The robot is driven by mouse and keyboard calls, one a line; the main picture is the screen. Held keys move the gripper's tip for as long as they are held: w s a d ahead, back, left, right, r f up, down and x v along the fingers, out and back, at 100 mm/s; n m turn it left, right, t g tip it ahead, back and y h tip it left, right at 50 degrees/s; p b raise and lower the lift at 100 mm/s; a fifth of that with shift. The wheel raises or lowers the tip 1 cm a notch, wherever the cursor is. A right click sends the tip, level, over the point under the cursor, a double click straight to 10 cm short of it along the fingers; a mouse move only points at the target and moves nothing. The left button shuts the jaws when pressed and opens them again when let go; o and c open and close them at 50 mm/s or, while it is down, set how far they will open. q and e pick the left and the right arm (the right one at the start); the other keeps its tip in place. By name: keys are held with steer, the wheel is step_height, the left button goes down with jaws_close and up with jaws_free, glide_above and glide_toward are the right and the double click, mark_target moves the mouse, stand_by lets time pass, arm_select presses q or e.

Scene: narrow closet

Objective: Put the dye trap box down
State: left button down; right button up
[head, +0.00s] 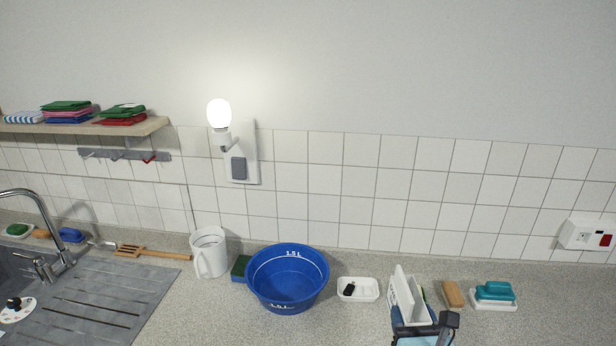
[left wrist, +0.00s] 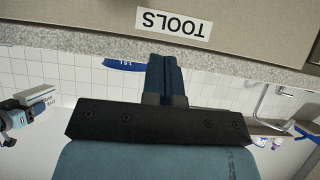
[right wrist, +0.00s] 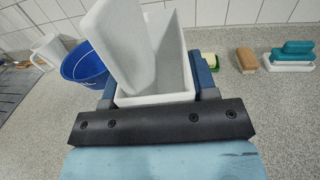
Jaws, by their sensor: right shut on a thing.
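The dye trap box (head: 405,300) is white, with its lid standing open and tilted. My right gripper (head: 428,322) is shut on it. In the right wrist view the box (right wrist: 180,75) sits upright between the two fingers (right wrist: 155,95), and its inside looks empty. In the left wrist view, which is upside down, part of the box (left wrist: 38,96) shows with tiles between it and the counter edge, so it looks held above the counter. My left gripper (left wrist: 165,80) is shut and empty in front of a cabinet front labelled TOOLS (left wrist: 174,23).
A sink drainer (head: 100,305) lies at left. Counter right of the brush is clear.

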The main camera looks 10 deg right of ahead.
steer(key=s, duration=0.1)
steer(key=s+y, duration=0.1)
steer(key=s+a+n, duration=0.1)
steer(key=shift+s+f+y, duration=0.1)
steer(key=shift+f+y, duration=0.25)
steer(key=shift+y, duration=0.05)
steer(key=shift+f, duration=0.1)
steer(key=shift+a, duration=0.1)
